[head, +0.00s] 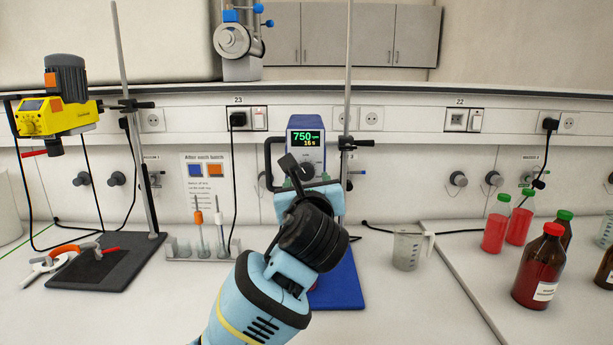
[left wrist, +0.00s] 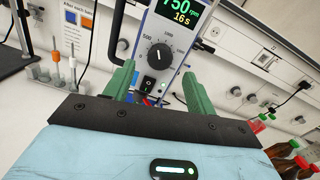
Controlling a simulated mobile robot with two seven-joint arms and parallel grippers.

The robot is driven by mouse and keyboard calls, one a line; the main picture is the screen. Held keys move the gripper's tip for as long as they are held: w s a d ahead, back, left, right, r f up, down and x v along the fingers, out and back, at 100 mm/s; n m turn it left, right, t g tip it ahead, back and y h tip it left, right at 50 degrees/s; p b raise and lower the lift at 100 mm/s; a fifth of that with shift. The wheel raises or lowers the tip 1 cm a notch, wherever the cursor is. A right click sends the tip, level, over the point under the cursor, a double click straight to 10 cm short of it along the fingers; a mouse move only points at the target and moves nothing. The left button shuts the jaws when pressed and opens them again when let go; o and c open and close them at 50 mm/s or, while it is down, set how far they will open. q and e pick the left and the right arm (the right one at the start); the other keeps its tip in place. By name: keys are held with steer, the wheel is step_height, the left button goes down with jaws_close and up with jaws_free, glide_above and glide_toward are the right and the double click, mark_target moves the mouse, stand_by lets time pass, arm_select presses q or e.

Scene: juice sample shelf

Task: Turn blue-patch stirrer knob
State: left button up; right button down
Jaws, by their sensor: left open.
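The stirrer with the blue housing (head: 305,135) hangs on a stand at the middle, its display reading 750 and 16 s. Its dark round knob (left wrist: 159,56) shows whole in the left wrist view, with a white pointer line and a printed scale around it. In the head view the knob (head: 307,171) is close to the gripper's fingers. My left gripper (left wrist: 158,75) is open and empty, its green fingers spread to either side below the knob. I see no contact with the knob. My right gripper is not in view.
A yellow stirrer (head: 55,117) stands on the left. A sign (head: 205,180) with blue and orange squares is behind a rack (head: 203,250) of tools. A beaker (head: 408,250) and red bottles (head: 540,265) stand right. A blue stand base (head: 340,280) lies below the stirrer.

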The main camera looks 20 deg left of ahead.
mark_target(306, 174)
arm_select(q)
steer(key=shift+x, duration=2.6)
steer(key=c, duration=1)
